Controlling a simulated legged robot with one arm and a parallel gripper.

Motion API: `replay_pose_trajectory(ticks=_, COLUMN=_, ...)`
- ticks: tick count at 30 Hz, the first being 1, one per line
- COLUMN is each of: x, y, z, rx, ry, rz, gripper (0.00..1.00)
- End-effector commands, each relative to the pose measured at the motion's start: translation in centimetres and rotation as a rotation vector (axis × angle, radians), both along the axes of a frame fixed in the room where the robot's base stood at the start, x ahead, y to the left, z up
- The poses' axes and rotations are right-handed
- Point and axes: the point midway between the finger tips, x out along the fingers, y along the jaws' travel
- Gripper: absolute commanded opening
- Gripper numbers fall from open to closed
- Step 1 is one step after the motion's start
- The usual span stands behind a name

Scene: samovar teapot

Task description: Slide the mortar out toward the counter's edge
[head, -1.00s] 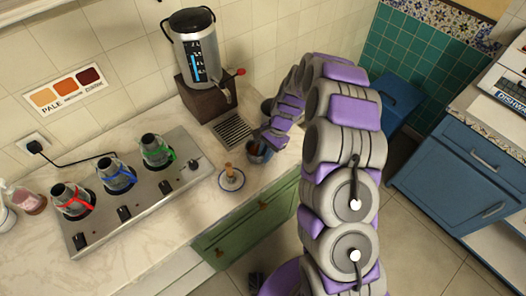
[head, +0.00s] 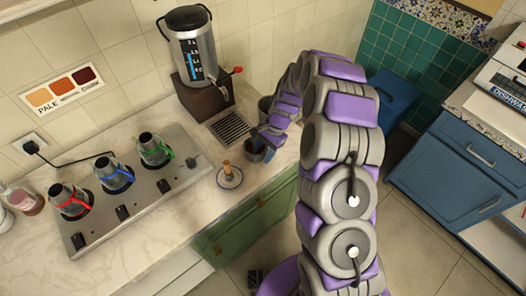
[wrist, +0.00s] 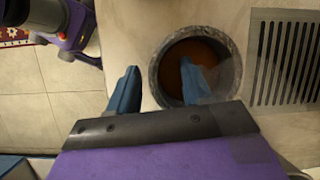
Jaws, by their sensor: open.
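The mortar (wrist: 158,75) is a round grey stone bowl with brown inside, in the wrist view beside the metal grille. In the head view the mortar (head: 253,153) stands upright on the counter near its front edge, partly hidden by my gripper (head: 264,143). In the wrist view my gripper (wrist: 160,88) is open. Its right blue finger reaches over the bowl's opening, and its left finger is outside, on the counter-edge side. The wall lies between the fingers. I cannot tell whether either finger touches it.
The counter's edge (head: 255,190) is above green cabinets. The saucer (head: 229,183) bears a small object with a brown upright part, just left of the mortar. A drain grille (head: 232,127) and an urn (head: 195,50) are behind.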

Motion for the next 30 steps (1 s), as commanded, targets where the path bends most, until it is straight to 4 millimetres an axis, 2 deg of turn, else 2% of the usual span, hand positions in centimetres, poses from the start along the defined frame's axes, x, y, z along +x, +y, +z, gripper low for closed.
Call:
replay_pose_trajectory(ticks=5, x=0.4, y=-0.4, z=1.3, rx=0.0, ry=-0.003, rz=-0.001, gripper=0.49)
replay_pose_trajectory(ticks=21, x=2.9, y=-4.3, z=12.0, rx=-0.002, ry=-0.005, rz=-0.002, gripper=0.49)
replay_pose_trajectory(ticks=24, x=3.2, y=-4.9, z=13.6, rx=-0.002, ry=-0.005, rz=-0.002, gripper=0.49)
replay_pose_trajectory(ticks=30, x=3.6, y=-5.6, z=15.5, rx=-0.001, ry=-0.001, rz=0.0, gripper=0.49)
